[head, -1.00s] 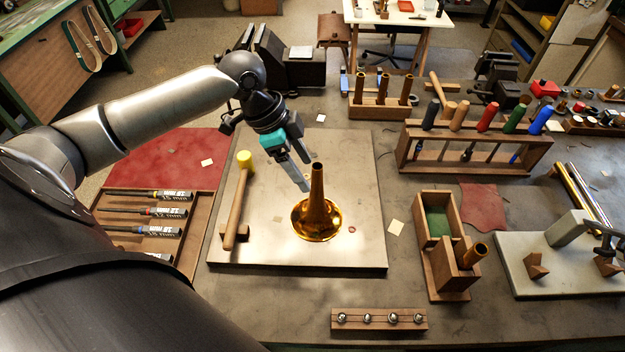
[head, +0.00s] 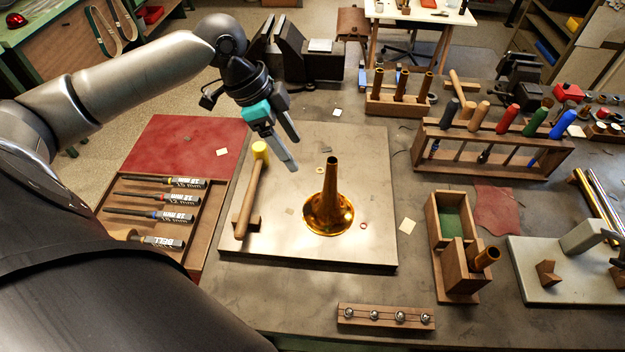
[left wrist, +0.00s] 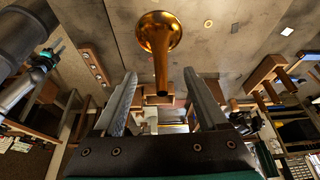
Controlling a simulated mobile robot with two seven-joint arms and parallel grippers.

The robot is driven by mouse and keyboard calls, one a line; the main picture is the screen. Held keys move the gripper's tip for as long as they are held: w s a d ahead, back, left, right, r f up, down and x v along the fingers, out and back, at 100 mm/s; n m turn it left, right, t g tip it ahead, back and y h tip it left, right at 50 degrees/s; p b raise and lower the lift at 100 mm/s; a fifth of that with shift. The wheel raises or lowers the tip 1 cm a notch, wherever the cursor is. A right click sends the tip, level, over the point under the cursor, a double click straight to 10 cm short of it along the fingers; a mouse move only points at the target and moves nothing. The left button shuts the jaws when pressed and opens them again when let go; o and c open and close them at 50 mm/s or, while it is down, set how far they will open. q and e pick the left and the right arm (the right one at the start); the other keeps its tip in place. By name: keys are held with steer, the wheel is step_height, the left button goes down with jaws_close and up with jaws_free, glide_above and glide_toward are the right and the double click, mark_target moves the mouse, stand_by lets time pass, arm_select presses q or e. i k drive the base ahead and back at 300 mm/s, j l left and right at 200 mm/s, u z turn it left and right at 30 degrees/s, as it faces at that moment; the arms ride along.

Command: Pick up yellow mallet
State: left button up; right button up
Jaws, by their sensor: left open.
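The yellow mallet (head: 250,200) lies on the pale board, its yellow head (head: 260,150) at the far end and its wooden handle toward me, near a small wooden block. My left gripper (head: 295,155) is open and empty, just right of the mallet head and apart from it in the head view. Its two spread fingers also show in the left wrist view (left wrist: 158,80), with the brass horn bell ahead of them. I cannot make out the mallet in that view. My right gripper (left wrist: 25,85) appears small at the left of the wrist view; its jaws are unclear.
The brass bell (head: 328,210) stands upright on the board (head: 350,252), right of the mallet. A tray of labelled tools (head: 205,225) lies to the left. A vise (head: 300,60) stands behind the gripper. Tool racks (head: 480,150) fill the right.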

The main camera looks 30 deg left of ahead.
mark_target(259, 148)
steer(key=u, duration=0.9)
